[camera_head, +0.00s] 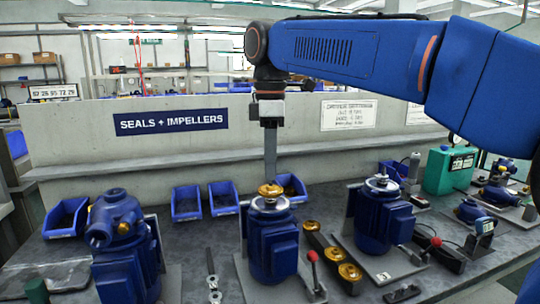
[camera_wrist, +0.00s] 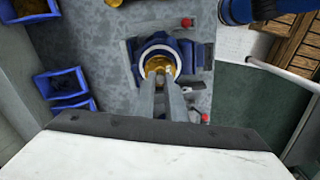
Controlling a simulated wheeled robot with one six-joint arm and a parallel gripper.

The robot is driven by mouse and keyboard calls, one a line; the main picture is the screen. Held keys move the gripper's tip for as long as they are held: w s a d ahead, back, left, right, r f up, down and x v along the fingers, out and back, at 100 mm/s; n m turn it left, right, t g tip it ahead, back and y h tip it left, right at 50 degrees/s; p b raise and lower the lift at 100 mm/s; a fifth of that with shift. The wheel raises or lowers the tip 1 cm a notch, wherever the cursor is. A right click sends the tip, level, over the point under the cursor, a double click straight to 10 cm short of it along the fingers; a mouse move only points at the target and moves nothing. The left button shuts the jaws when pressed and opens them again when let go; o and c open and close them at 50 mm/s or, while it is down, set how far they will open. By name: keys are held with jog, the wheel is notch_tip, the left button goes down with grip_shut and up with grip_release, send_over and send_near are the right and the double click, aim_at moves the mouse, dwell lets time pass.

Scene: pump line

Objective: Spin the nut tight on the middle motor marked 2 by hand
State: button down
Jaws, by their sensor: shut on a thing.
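The middle motor (camera_head: 273,250) is a blue upright body on a grey plate, with a pale round rim on top and a brass impeller (camera_head: 270,190) in it. My gripper (camera_head: 270,178) points straight down over its centre. In the wrist view the two fingers of my gripper (camera_wrist: 165,82) reach down to the brass impeller (camera_wrist: 158,63) inside the rim. The fingers are close together, shut on the nut at the top of the shaft. The nut itself is hidden between them. I cannot read a number on the motor.
A blue pump (camera_head: 121,240) with a volute stands at left. Another blue motor (camera_head: 382,215) with a silver disc stands at right. Brass impellers (camera_head: 331,256) sit in a dark rack between them. Red-knobbed levers (camera_head: 312,257) rise beside the motors. Blue bins (camera_head: 187,203) line the wall.

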jog(key=shift+f, duration=0.65)
jog(key=shift+f, duration=0.2)
dwell(0.7)
jog(key=c, duration=0.6)
grip_release()
jog(key=shift+r, duration=0.1)
jog(key=shift+r, duration=4.4)
